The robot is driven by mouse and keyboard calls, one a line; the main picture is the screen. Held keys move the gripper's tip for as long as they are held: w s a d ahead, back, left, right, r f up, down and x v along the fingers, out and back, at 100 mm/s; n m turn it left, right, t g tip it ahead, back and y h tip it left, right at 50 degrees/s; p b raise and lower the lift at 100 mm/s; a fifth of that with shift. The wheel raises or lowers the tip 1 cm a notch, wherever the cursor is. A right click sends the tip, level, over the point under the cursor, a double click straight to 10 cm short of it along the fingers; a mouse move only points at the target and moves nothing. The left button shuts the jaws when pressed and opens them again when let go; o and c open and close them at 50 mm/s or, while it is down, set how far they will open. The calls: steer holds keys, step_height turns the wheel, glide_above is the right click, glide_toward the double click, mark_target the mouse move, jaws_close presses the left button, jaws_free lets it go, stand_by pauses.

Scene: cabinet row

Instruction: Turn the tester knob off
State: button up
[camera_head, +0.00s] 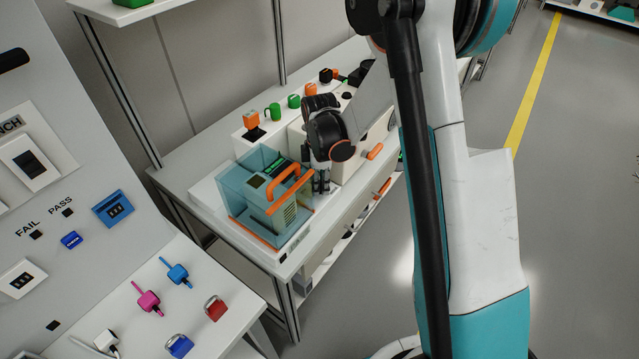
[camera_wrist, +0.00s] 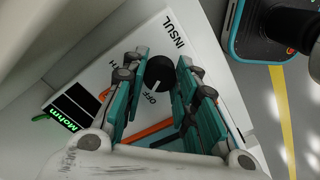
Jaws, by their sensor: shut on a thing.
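In the head view my gripper (camera_head: 320,182) is at the tester's right side and the knob is hidden.
The orange handle (camera_head: 290,188) rises close beside my gripper. A pale cabinet with an orange lever (camera_head: 375,151) stands just behind. Green and orange items line the bench's back. A left panel and shelf hold coloured plugs (camera_head: 148,299). The floor at right is clear.

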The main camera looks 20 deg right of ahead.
mark_target(320, 184)
steer(key=shift+n, duration=1.6)
steer(key=o, duration=1)
steer(key=shift+o, duration=0.2)
steer(key=shift+r, duration=0.1)
step_height(320, 184, up, 12)
